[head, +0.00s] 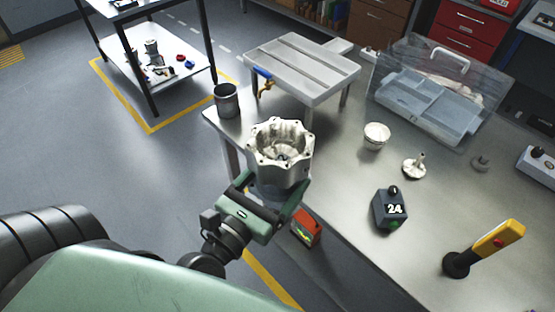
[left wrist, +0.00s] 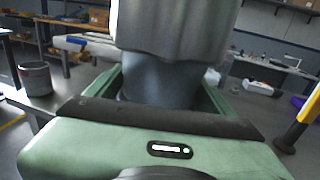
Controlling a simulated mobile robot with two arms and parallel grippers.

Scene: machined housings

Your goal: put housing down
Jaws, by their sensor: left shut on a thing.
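The housing (head: 281,148) is a pale metal casting with a scalloped rim and an open hollow top. My left gripper (head: 274,195) is shut on its lower, narrower part and holds it upright, opening upward. In the head view it appears over the near left edge of the workbench (head: 335,205); its height above the surface is hard to tell. In the left wrist view the housing (left wrist: 172,35) fills the upper middle, between the green fingers of the left gripper (left wrist: 160,90). My right gripper is in neither view.
A grey metal cup (head: 227,100) stands at the bench's left corner, behind the housing.

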